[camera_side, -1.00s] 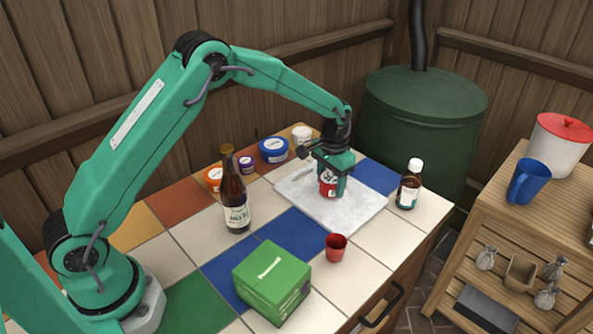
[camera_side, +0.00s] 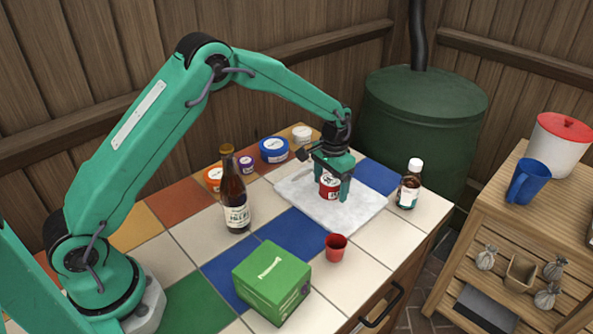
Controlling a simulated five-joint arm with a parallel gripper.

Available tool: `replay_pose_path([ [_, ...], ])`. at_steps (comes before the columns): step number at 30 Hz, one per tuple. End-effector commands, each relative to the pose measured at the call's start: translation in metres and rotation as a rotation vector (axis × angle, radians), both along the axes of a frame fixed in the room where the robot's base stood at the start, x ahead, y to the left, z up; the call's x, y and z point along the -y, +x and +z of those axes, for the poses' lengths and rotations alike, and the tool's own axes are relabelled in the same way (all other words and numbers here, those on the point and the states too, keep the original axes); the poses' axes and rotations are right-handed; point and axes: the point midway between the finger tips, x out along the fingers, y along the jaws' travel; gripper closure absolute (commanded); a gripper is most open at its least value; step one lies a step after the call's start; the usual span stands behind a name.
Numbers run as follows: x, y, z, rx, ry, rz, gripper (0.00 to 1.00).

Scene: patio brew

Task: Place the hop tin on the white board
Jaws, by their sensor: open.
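The white board (camera_side: 350,218) lies flat on the tiled table below my gripper. A small red tin with a white label (camera_side: 328,184), which looks like the hop tin, stands upright on the board. My gripper (camera_side: 331,190) is open around the tin, with a green finger on its right and a gap beside it. The left finger and the tin's upper part are partly hidden by the gripper.
A brown bottle (camera_side: 234,195), a green box (camera_side: 271,283) and a red cup (camera_side: 336,247) stand in front and left. A white-capped bottle (camera_side: 409,186) is right of the board. Orange (camera_side: 213,178), purple (camera_side: 246,164), blue (camera_side: 274,150) and white (camera_side: 302,134) tubs line the back.

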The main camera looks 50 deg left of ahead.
Motion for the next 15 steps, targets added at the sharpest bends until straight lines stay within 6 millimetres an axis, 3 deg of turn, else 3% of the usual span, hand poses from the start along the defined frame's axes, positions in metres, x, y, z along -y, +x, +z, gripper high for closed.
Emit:
replay_pose_path([
  [8, 0.000, 0.001, 0.020, 0.003, 0.000, 0.000, 0.22],
  [15, 0.000, 0.001, 0.056, 0.003, 0.000, 0.000, 0.22],
])
